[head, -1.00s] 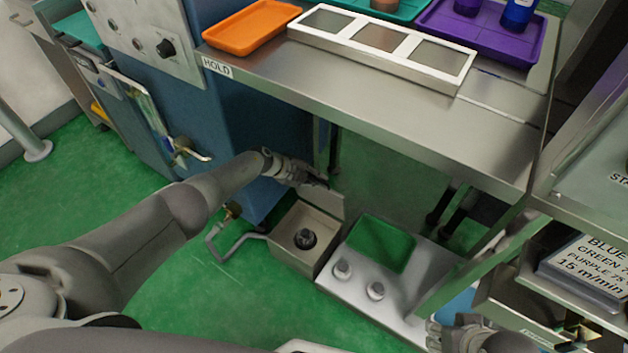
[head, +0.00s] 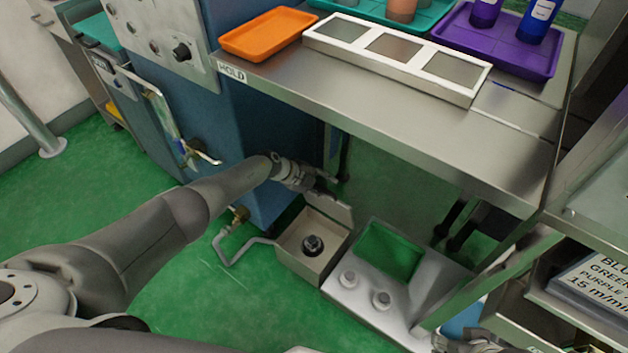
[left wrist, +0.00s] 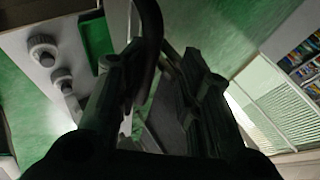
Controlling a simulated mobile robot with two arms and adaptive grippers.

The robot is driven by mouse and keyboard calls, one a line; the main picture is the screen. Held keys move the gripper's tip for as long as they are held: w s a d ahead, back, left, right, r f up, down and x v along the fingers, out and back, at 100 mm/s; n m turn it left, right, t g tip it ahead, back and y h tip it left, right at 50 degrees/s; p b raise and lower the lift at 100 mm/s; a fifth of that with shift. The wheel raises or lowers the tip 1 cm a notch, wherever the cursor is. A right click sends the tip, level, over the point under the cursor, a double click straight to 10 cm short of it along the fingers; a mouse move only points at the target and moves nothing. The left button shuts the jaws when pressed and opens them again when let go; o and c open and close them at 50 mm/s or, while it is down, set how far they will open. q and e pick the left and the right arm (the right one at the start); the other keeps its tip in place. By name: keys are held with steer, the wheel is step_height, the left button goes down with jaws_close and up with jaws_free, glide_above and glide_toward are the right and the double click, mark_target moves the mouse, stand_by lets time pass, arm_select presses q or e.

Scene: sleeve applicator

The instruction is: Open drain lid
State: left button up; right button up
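The drain box (head: 290,262) is a small beige metal box on the green floor below the bench, with a dark round fitting (head: 312,244) inside. Its lid (head: 332,208) stands raised along the back edge, so the box is open on top. My left gripper (head: 328,188) is just behind and above the lid's top edge, with its fingers apart. In the left wrist view the dark fingers (left wrist: 155,95) are spread with a gap between them. Whether they touch the lid is unclear. My right gripper (head: 465,342) shows only partly at the bottom right edge.
A grey unit with two knobs (head: 381,299) and a green recess (head: 390,250) stands right of the box. A bent pipe (head: 232,254) runs to its left. The steel bench (head: 400,135) hangs above, with a blue cabinet (head: 240,130) behind my left arm.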

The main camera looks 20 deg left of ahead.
arm_select(q)
steer(key=shift+v, duration=3.4)
steer(key=shift+s+d, duration=0.1)
steer(key=shift+d, duration=0.05)
